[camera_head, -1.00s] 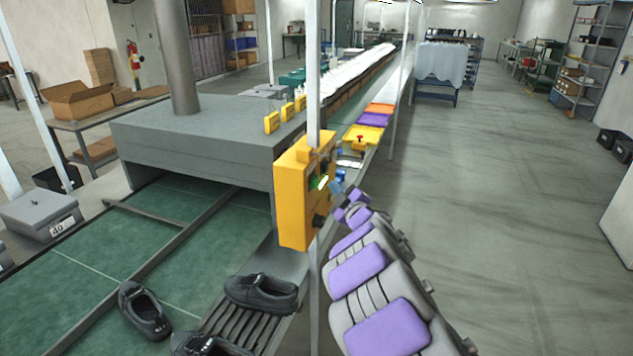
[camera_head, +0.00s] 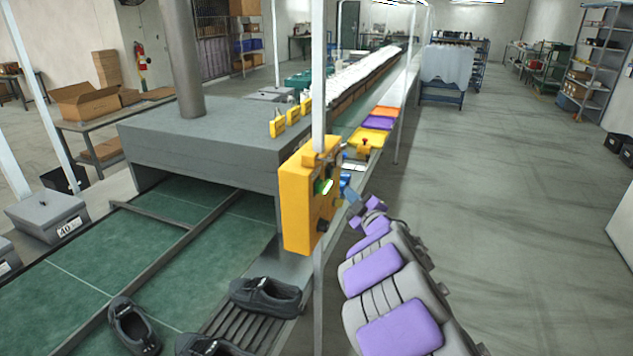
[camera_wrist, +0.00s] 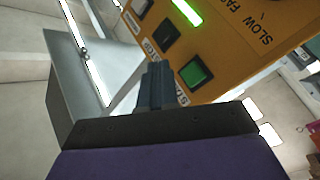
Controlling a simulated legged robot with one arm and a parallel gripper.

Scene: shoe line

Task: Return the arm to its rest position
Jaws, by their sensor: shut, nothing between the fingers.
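My arm, grey with purple pads, reaches forward from the lower right in the head view. My gripper (camera_head: 350,195) is at its far end, beside the right side of the yellow control box (camera_head: 300,200). In the wrist view my gripper (camera_wrist: 156,72) has its fingers together, with nothing between them. Its tips lie in front of the yellow box (camera_wrist: 235,45), near a green button (camera_wrist: 195,74) and a dark switch. I cannot tell whether the tips touch the box. A green light strip (camera_wrist: 187,12) glows on the box.
The box is fixed on a white post (camera_head: 319,80). A grey machine hood (camera_head: 200,150) spans the green conveyor (camera_head: 150,260) at left. Dark shoes (camera_head: 265,297) lie at the front. Coloured trays (camera_head: 378,122) line the belt beyond. The floor (camera_head: 500,200) at right is clear.

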